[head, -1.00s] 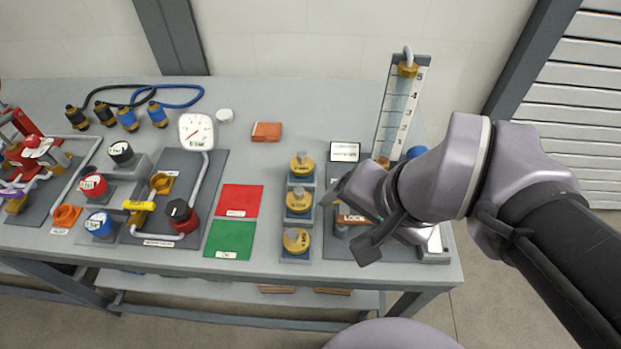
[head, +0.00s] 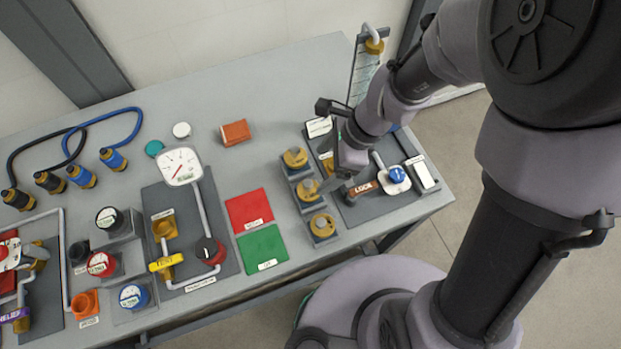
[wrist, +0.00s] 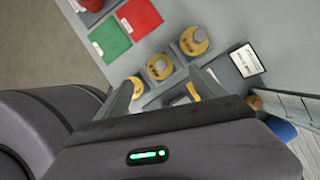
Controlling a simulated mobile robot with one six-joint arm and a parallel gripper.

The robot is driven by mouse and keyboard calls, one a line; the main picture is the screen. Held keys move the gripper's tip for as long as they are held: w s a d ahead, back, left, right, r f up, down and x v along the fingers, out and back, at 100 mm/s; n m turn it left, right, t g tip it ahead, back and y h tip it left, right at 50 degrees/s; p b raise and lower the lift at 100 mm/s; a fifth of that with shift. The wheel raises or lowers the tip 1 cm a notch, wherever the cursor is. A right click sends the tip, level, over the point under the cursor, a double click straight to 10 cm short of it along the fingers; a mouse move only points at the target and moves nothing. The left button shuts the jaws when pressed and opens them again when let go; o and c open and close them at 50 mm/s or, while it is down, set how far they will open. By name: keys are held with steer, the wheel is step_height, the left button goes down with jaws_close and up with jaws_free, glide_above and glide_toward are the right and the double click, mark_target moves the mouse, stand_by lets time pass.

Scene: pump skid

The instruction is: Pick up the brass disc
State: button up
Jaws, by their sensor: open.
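Three round brass pieces with grey knobs stand in a row on grey blocks: back (head: 295,157), middle (head: 307,190) and front (head: 322,225). I cannot tell which one is the brass disc. The back (wrist: 194,40) and middle (wrist: 159,67) pieces show clearly in the wrist view; the front one (wrist: 137,85) is partly covered by a finger. Another brass part (wrist: 192,92) lies on the dark plate, partly hidden. My gripper (wrist: 162,84) is open and empty. In the head view it hangs just right of the row, above the plate's edge, apparently touching nothing.
A sight-glass column (head: 363,75) rises behind my arm. A LOCK-marked block (head: 362,188) and a blue-topped fitting (head: 397,175) stand close right. Red (head: 250,209) and green (head: 263,249) mats lie left of the row. An orange-brown block (head: 235,132) sits behind them.

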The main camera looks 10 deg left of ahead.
mark_target(310, 185)
steer(key=b+x, duration=0.1)
steer(key=x, duration=0.2)
steer(key=b+x, duration=0.2)
steer(key=x, duration=0.1)
steer(key=d+b+x, duration=0.1)
steer(key=b+x, duration=0.1)
steer(key=x, duration=0.2)
steer(key=shift+s+a+f, duration=0.1)
steer(key=shift+f, duration=0.2)
steer(key=shift+a+f, duration=0.25)
steer(key=shift+f, duration=0.05)
steer(key=shift+r, duration=0.15)
steer(key=shift+c, duration=0.7)
steer(key=c, duration=1.5)
